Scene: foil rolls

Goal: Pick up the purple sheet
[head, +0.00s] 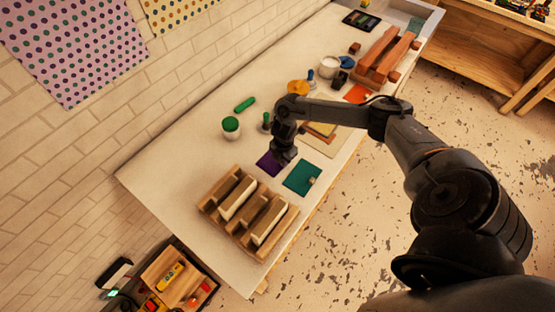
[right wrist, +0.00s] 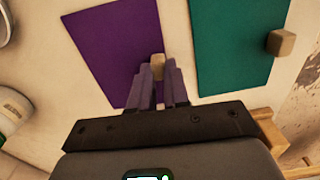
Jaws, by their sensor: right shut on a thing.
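The purple sheet (head: 268,164) lies on the pale table in front of the wooden rack; part of it is hidden by my gripper in the head view. In the right wrist view the purple sheet (right wrist: 117,45) has a small wooden block (right wrist: 157,64) at its right edge. My right gripper (right wrist: 159,78) points down at that edge, its fingers shut on the block. In the head view the right gripper (head: 281,161) is low over the sheet. I cannot tell any lift of the sheet from the table. My left gripper is not in view.
A teal sheet (head: 302,177) with its own wooden block lies close beside the purple one. The slotted wooden rack (head: 205,204) stands near the table's close end. A green-topped cup (head: 231,128), a green roll (head: 245,104) and an orange sheet (head: 357,94) lie farther off.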

